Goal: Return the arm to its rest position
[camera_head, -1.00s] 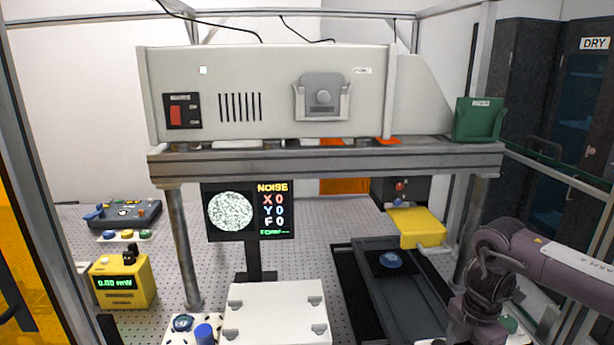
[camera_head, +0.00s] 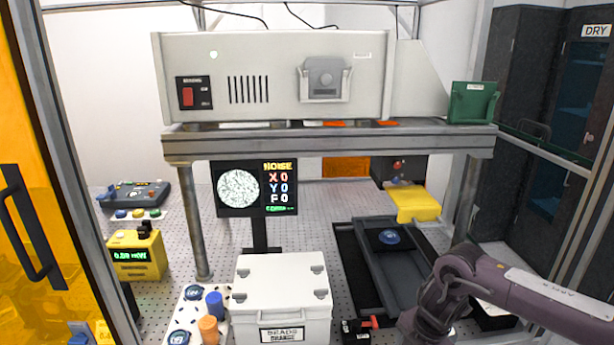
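My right arm (camera_head: 520,295) comes in from the right edge at the lower right. It bends at a purple-grey joint (camera_head: 455,268) and runs down out of the bottom of the picture, in front of the dark rail stage. Its gripper is below the frame, so its fingers and anything in them are hidden. My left arm and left gripper are not in view.
A grey bridge (camera_head: 330,140) carries the interferometer housing (camera_head: 270,75). Below stand a monitor (camera_head: 238,190), a dark stage (camera_head: 400,275) with a blue disc, and a yellow block (camera_head: 415,203). A white lidded box (camera_head: 280,275) stands at front centre. An orange panel (camera_head: 30,220) borders the left.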

